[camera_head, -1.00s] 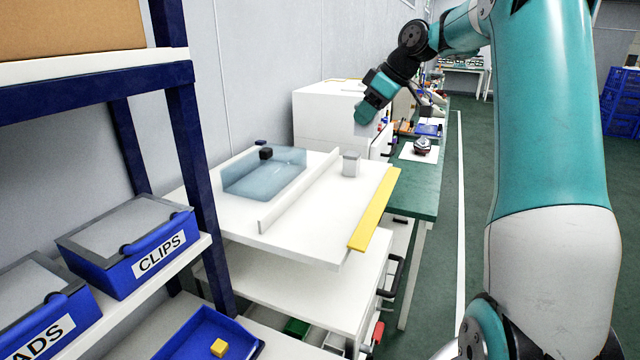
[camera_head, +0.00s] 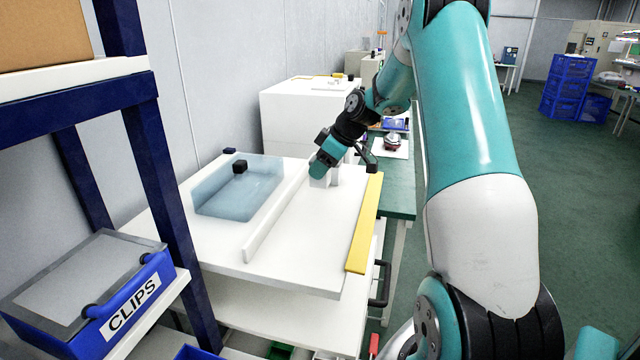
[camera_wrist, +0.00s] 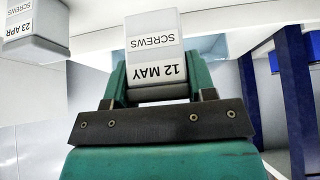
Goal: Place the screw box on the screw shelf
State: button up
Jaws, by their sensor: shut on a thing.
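My gripper (camera_wrist: 156,85) is shut on a white screw box (camera_wrist: 155,55) with a label reading "12 MAY SCREWS", upside down in the wrist view. A second white box (camera_wrist: 36,22) labelled "23 APR SCREWS" stands at the upper left of that view, apart from the held one. In the head view my gripper (camera_head: 321,172) is low over the white top shelf (camera_head: 310,240), with white box surfaces (camera_head: 319,183) at its tip. The gripper partly hides them, and I cannot tell whether the held box touches the shelf. No shelf label is visible.
A low rail (camera_head: 275,212) separates the box side from a translucent blue tray (camera_head: 215,205) holding a black block (camera_head: 240,166). A yellow strip (camera_head: 365,225) edges the right side. A blue rack post (camera_head: 175,195) and a CLIPS bin (camera_head: 95,290) stand at left.

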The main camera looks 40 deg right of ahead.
aim_at(321, 187)
jog(key=shift+f+p, duration=0.8)
jog(key=shift+f, duration=2.3)
jog(key=shift+f, duration=0.15)
jog(key=o, duration=1)
jog(key=shift+c, duration=0.2)
